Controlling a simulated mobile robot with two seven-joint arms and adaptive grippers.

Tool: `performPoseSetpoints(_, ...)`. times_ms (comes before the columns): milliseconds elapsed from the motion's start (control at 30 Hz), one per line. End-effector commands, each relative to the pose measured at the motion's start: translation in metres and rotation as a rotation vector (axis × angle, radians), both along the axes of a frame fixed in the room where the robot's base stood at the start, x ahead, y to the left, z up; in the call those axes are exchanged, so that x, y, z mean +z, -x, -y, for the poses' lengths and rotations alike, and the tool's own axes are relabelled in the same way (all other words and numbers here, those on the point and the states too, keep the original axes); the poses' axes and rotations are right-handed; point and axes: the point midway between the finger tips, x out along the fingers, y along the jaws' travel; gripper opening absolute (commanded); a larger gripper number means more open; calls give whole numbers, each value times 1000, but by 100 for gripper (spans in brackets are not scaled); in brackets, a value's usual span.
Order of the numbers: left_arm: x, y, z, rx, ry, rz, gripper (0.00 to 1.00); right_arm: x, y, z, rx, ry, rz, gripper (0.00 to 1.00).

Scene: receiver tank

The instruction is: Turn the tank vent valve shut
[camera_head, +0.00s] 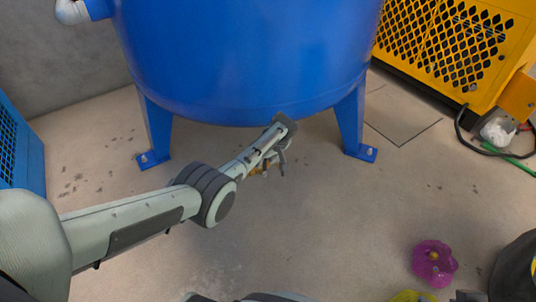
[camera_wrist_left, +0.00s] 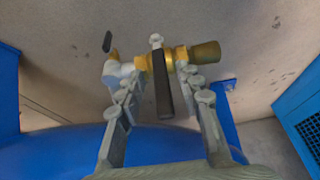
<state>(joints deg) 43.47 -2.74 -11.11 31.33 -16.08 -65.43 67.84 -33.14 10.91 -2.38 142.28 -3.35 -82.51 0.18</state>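The blue tank (camera_head: 245,50) stands on its legs in the head view. In the left wrist view, the brass vent valve (camera_wrist_left: 205,53) has a long black lever (camera_wrist_left: 163,88), which lies across the line of the valve body. In the head view only a small brass bit of the valve (camera_head: 258,170) shows below the tank. My left gripper (camera_head: 282,152) is at the tank's underside. In the left wrist view its fingers (camera_wrist_left: 158,82) are open, one on each side of the lever, with gaps visible. My right gripper is not in view.
Blue tank legs (camera_head: 155,125) and (camera_head: 352,122) stand on both sides of my left gripper. A yellow machine (camera_head: 450,45) is at right, with a black cable and a green hose (camera_head: 512,160) on the floor. A crumpled purple thing (camera_head: 434,264) lies at lower right. The middle floor is clear.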

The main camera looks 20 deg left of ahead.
Motion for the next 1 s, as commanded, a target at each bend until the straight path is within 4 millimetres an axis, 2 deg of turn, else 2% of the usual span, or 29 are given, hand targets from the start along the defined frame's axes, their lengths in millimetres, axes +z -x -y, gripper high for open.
performPoseSetpoints(200, 20, 5, 7, 0, 2, 2, 35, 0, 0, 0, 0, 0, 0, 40)
performPoseSetpoints(500, 77, 18, 27, -1, 2, 5, 35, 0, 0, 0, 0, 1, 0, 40)
performPoseSetpoints(633, 96, 23, 33, -2, 2, 3, 35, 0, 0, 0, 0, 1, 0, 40)
performPoseSetpoints(800, 107, 26, 36, 0, 1, 2, 35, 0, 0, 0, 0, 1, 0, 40)
performPoseSetpoints(1000, 109, 26, 37, -1, 0, 2, 35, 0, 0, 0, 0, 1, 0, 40)
